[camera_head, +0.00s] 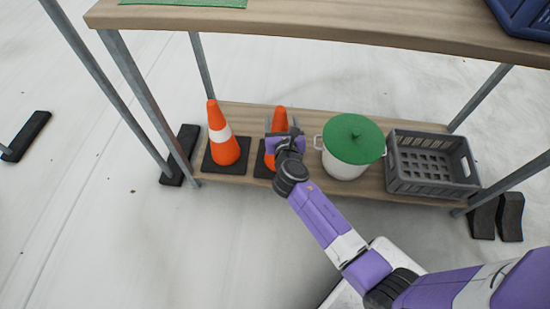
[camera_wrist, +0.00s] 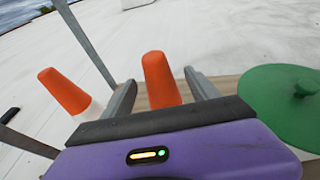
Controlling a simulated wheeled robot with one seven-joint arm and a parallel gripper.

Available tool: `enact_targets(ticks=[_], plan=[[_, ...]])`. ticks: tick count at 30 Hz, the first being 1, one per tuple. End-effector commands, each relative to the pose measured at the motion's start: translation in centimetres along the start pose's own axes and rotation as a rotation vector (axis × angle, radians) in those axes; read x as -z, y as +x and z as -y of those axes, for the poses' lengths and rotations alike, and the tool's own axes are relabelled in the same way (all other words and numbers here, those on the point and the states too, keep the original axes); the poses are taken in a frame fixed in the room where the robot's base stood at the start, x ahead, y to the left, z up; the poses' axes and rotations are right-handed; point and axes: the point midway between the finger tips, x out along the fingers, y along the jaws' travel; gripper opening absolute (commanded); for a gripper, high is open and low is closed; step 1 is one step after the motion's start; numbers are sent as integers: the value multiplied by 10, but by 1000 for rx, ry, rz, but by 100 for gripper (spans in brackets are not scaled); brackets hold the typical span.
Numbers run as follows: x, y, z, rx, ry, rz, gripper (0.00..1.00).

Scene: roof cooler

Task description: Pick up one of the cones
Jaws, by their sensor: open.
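Two orange cones with white bands and dark square bases stand on the lower shelf. The left cone (camera_head: 222,135) is fully in view; it also shows at the left in the wrist view (camera_wrist: 64,92). The right cone (camera_head: 279,121) is partly hidden behind my gripper (camera_head: 283,127). In the wrist view the right cone's orange top (camera_wrist: 159,80) shows between the two fingers of my gripper (camera_wrist: 163,90). The fingers are apart, one on each side of it, with gaps visible. I cannot tell how far they reach down the cone.
A white pot with a green lid (camera_head: 352,139) stands just right of my gripper, and a grey crate (camera_head: 431,163) is further right. The upper shelf (camera_head: 330,24) overhangs the lower shelf (camera_head: 370,187). Metal posts (camera_head: 138,88) stand at the sides.

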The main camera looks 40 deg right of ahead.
Motion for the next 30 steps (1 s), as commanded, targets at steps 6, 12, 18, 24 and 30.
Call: enact_targets(ticks=[6,12,18,24,30], plan=[[2,23,0,1,4,0,68],[2,51,-3,0,6,0,68],[0,67,-3,-1,5,-1,68],[-1,67,-3,-2,5,-2,68],[-1,67,-3,-2,6,-2,35]])
